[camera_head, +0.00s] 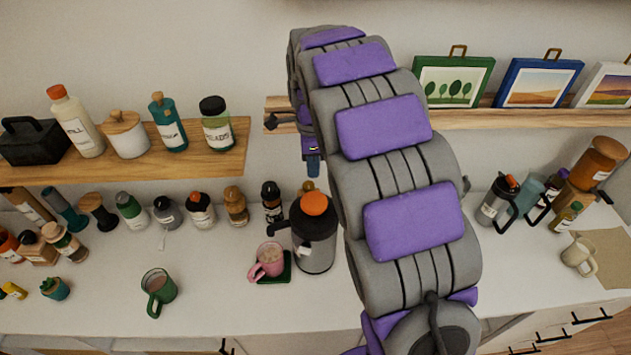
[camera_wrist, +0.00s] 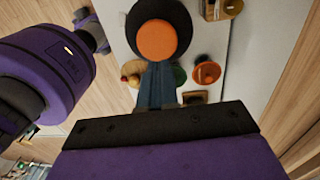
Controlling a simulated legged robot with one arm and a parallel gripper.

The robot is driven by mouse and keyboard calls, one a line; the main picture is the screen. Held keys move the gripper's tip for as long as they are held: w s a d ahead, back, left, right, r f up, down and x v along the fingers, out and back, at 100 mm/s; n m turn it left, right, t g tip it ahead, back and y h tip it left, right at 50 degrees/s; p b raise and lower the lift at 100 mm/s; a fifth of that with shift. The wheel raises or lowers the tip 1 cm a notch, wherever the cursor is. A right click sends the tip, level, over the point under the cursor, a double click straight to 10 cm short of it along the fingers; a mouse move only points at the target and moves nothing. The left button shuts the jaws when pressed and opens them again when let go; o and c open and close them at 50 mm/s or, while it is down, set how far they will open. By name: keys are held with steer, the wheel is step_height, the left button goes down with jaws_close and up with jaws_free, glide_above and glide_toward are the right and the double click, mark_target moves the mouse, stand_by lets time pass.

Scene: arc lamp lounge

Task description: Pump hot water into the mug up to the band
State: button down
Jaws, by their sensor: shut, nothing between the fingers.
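A grey airpot (camera_head: 314,245) with a black top and an orange pump button (camera_head: 315,203) stands on the white counter. Its spout points left, over a pink mug (camera_head: 267,260) on a dark green coaster (camera_head: 286,277). The mug has pale contents; I cannot make out a band on it. My gripper (camera_head: 313,170) points down just above the orange button, shut and empty. In the wrist view, the button (camera_wrist: 156,40) on its black lid lies just beyond my closed fingers (camera_wrist: 157,76). I cannot tell whether they touch it.
A green mug (camera_head: 158,291) stands left on the counter, and a cream mug (camera_head: 578,256) stands far right. Several bottles line the counter's back. A wooden shelf (camera_head: 200,150) with jars is at left; another (camera_head: 500,119) holds framed pictures. The counter front is fairly clear.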

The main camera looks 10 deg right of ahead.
step_height(320, 180, up, 7)
steer(key=shift+w+a+r+p, duration=0.15)
steer(key=shift+a+p, duration=0.05)
steer(key=shift+p, duration=0.1)
steer(key=shift+a, duration=0.25)
